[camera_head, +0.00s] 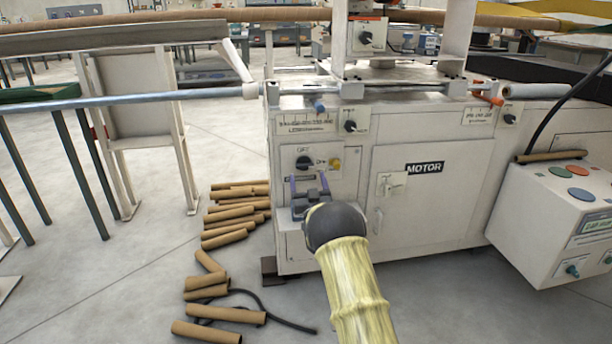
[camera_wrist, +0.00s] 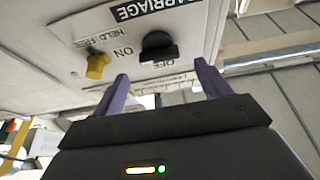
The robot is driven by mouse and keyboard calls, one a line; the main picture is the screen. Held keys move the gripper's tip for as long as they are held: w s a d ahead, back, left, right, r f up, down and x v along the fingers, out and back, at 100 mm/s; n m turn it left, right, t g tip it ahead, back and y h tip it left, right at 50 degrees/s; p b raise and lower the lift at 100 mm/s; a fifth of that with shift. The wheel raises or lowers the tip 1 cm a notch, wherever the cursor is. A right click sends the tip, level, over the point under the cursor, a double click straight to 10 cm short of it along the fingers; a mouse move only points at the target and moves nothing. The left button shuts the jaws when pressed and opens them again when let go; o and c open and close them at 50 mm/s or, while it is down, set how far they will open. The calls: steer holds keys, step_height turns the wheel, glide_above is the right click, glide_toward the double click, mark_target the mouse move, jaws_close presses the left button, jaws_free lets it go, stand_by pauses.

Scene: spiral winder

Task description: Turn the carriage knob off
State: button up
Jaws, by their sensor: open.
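The black carriage knob (camera_head: 304,163) is on the winder's white front panel, with OFF above it and ON to its right. In the wrist view the panel appears upside down, and the knob (camera_wrist: 158,46) stands near the CARRIAGE label (camera_wrist: 157,10). Its grip bar lies roughly horizontal, in line with the ON mark; I cannot tell which end is the pointer. My gripper (camera_head: 309,183) is just below and in front of the knob, with two purple fingers apart. In the wrist view the open gripper (camera_wrist: 162,87) has nothing between its fingers, and the knob is beyond their tips.
A yellow knob (camera_head: 336,163) sits right of the carriage knob, close by. A blue knob (camera_head: 318,106) and black knob (camera_head: 350,126) are above. The MOTOR door (camera_head: 428,200) is to the right. Cardboard tubes (camera_head: 229,240) lie on the floor to the left.

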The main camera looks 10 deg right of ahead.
mark_target(305, 167)
steer(key=shift+b+x, duration=0.6)
steer(key=shift+x, duration=1.5)
steer(key=c, duration=1)
